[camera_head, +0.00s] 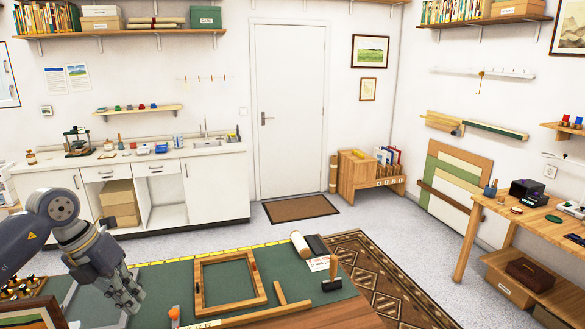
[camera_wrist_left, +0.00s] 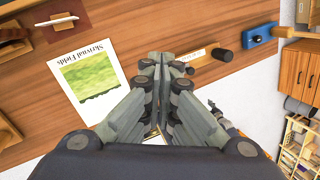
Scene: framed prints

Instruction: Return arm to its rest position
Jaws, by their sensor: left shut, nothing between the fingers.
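My left gripper (camera_head: 127,297) shows at the lower left of the head view, over the left end of the green-topped worktable (camera_head: 165,270). It is shut with nothing between its fingers. In the left wrist view the same gripper (camera_wrist_left: 160,58) has its fingertips together, above a wooden surface (camera_wrist_left: 130,35). A print with a green landscape (camera_wrist_left: 88,78) lies to the left of the fingers there. My right gripper is not in view.
A wooden frame (camera_head: 197,288) lies on the worktable, with a white roll (camera_head: 300,245) and a dark-based hand tool (camera_head: 332,284) to its right. A patterned rug (camera_head: 385,270) lies beyond the table's right side. A workbench (camera_head: 530,222) stands at the right.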

